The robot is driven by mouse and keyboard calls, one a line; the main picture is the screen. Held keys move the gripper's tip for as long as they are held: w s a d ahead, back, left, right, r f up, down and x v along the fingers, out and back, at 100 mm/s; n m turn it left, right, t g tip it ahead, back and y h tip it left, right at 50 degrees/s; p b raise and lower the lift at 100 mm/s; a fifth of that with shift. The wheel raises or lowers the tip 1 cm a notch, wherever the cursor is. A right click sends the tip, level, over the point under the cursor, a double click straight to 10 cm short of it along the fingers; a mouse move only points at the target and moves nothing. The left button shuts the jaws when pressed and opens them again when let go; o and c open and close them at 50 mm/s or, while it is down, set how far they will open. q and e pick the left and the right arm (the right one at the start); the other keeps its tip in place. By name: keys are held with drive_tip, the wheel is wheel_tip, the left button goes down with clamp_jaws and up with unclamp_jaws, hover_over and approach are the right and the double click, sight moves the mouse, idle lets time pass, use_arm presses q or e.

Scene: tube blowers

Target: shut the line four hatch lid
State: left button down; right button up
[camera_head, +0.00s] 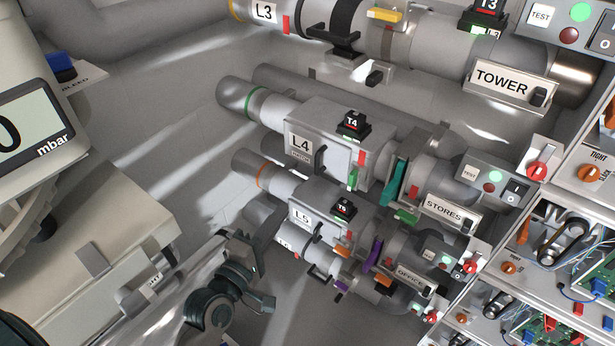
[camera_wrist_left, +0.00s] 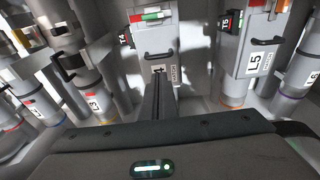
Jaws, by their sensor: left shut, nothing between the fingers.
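The line four housing (camera_head: 345,118) is a grey box on a pipe, with an L4 label and a black T4 block. Its hatch lid (camera_head: 335,165) is a grey plate with a black handle. The lid looks close to the box face, but I cannot tell whether it is fully seated. A green tab and a red tab are at its right edge. In the left wrist view the lid (camera_wrist_left: 157,28) is ahead, behind my fingers. My left gripper (camera_head: 243,252) is shut and empty, left of and below the lid, apart from it. Its fingers (camera_wrist_left: 158,82) partly cover the L4 label. My right gripper is out of view.
The similar L5 housing (camera_head: 318,193) is just below line four, and the L3 pipe (camera_head: 300,22) is above. A switch box (camera_head: 497,182) and shelves of electronics are at the right. A gauge cabinet (camera_head: 80,215) is at the left. Open floor lies between cabinet and pipes.

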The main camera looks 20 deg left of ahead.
use_arm(q)
drive_tip(key=shift+w, duration=0.15)
drive_tip(key=p, duration=0.5)
approach(316, 166)
drive_tip(key=w, duration=0.6)
drive_tip(key=shift+d+f, duration=0.35)
drive_tip(key=shift+d, duration=0.1)
drive_tip(key=shift+w+d+r, duration=0.15)
drive_tip(key=shift+w+d, duration=0.15)
drive_tip(key=shift+w, duration=0.2)
drive_tip(key=shift+s+r, duration=0.1)
drive_tip(key=shift+r, duration=0.05)
